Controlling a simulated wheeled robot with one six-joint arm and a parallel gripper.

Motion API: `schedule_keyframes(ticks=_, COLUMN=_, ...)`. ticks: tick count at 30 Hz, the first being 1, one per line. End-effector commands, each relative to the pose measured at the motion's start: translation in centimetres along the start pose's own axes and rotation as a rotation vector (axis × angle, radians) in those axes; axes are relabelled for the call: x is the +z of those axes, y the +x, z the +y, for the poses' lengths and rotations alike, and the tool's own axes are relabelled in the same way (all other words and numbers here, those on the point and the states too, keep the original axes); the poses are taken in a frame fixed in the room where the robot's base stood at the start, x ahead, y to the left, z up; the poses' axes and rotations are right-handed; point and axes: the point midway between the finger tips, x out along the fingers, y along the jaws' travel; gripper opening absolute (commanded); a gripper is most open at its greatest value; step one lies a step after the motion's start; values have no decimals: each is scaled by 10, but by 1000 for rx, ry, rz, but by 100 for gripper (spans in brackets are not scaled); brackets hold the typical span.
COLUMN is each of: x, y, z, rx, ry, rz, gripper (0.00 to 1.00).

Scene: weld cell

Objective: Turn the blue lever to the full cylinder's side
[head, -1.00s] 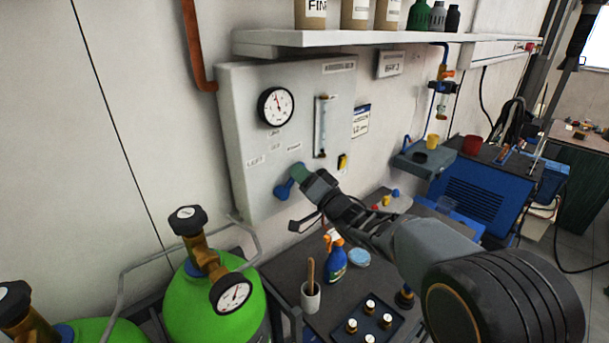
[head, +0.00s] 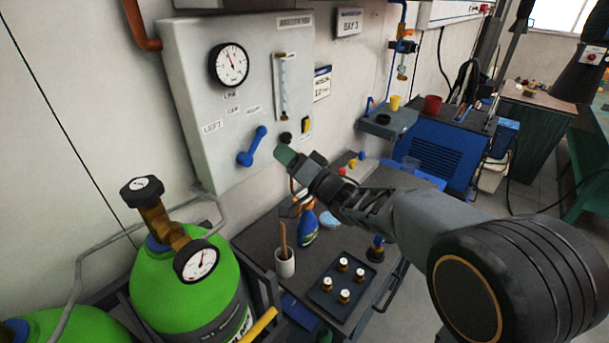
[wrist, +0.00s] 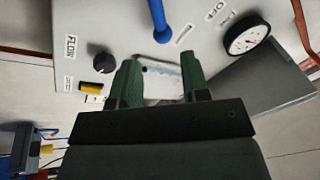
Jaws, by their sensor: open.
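The blue lever (head: 252,146) is on the front of the grey wall panel (head: 200,100), below the printed labels LEFT, OFF and RIGHT. It slants from lower left to upper right. Its end also shows at the top of the wrist view (wrist: 160,20). My gripper (head: 284,155) is just right of the lever and apart from it in the head view. In the wrist view its fingers (wrist: 160,62) are open with nothing between them. A green cylinder (head: 190,295) with a regulator gauge (head: 197,261) stands at lower left. Another green cylinder (head: 75,328) is mostly cut off.
A black FLOW knob (wrist: 103,63) and a yellow switch (head: 306,125) sit on the panel near my gripper. Below, a dark bench holds a spray bottle (head: 307,225), a brush cup (head: 285,262) and a tray (head: 325,298) of small fittings. A blue machine (head: 435,145) stands right.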

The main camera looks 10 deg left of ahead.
Motion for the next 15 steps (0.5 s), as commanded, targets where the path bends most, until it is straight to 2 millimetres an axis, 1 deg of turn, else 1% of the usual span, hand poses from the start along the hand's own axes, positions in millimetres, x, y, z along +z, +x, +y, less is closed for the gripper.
schedule_keyframes(ticks=1, x=1, y=-12, z=2, rx=2, ry=-2, rz=2, gripper=42)
schedule_keyframes(ticks=6, x=1, y=-40, z=1, rx=1, ry=-1, rz=1, gripper=42)
schedule_keyframes(ticks=9, x=0, y=-51, z=1, rx=1, ry=-1, rz=2, gripper=42)
schedule_keyframes(ticks=15, x=0, y=-63, z=0, rx=-1, ry=-1, rz=1, gripper=42)
